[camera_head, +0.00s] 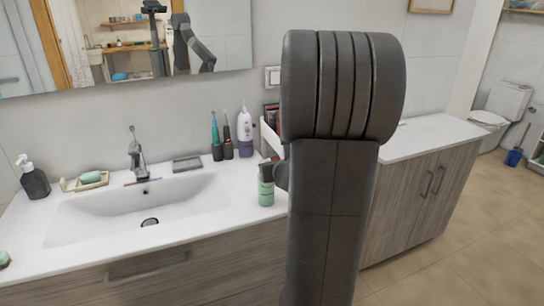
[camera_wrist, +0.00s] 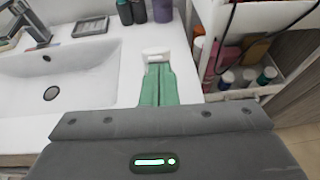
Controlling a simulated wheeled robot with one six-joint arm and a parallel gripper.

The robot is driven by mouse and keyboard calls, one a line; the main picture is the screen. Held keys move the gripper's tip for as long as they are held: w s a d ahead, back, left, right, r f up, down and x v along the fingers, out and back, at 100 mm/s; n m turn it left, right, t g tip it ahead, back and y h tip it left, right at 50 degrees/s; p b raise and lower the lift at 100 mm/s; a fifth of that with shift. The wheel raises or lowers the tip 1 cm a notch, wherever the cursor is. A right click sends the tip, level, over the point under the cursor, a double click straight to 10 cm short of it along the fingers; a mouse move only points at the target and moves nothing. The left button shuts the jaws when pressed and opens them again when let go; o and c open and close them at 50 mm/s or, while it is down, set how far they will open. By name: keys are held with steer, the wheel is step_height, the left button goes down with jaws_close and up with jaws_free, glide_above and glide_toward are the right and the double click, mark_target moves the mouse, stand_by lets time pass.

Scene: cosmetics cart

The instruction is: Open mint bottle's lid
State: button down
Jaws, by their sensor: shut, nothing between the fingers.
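The mint bottle (camera_head: 266,194) stands upright on the white counter, right of the sink, in the head view. My gripper (camera_head: 270,172) is at the bottle's top, partly hidden behind my arm; I cannot tell whether it touches. In the wrist view my gripper (camera_wrist: 158,70) shows as a grey body with a narrow green, seamed shape in front of it. A white piece (camera_wrist: 156,54) shows at its far end. I cannot tell how much of this is the bottle or whether its lid is open. My gripper is shut with nothing held.
The sink basin (camera_head: 135,207) lies to the left. Toothbrushes (camera_head: 216,140) and a white-purple bottle (camera_head: 245,133) stand behind. A white cart (camera_wrist: 290,75) with several bottles is to the right in the wrist view. A soap dish (camera_head: 70,185) and dark dispenser (camera_head: 33,180) are farther left.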

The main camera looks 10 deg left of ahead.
mark_target(268, 160)
steer(key=shift+w+a+r+p, duration=0.1)
steer(key=shift+r+p, duration=0.4)
steer(key=shift+p, duration=0.5)
steer(key=shift+w+r+p, duration=0.1)
steer(key=shift+p, duration=0.2)
steer(key=shift+w+a+r+p, duration=0.45)
steer(key=shift+w+r+p, duration=0.25)
steer(key=shift+w+a+r+p, duration=0.45)
steer(key=shift+w+r+p, duration=0.2)
steer(key=shift+w+p, duration=0.05)
steer(key=shift+w+a+r, duration=0.25)
steer(key=shift+w+a, duration=0.35)
steer(key=shift+w, duration=0.35)
steer(key=shift+w, duration=0.1)
steer(key=shift+p, duration=0.3)
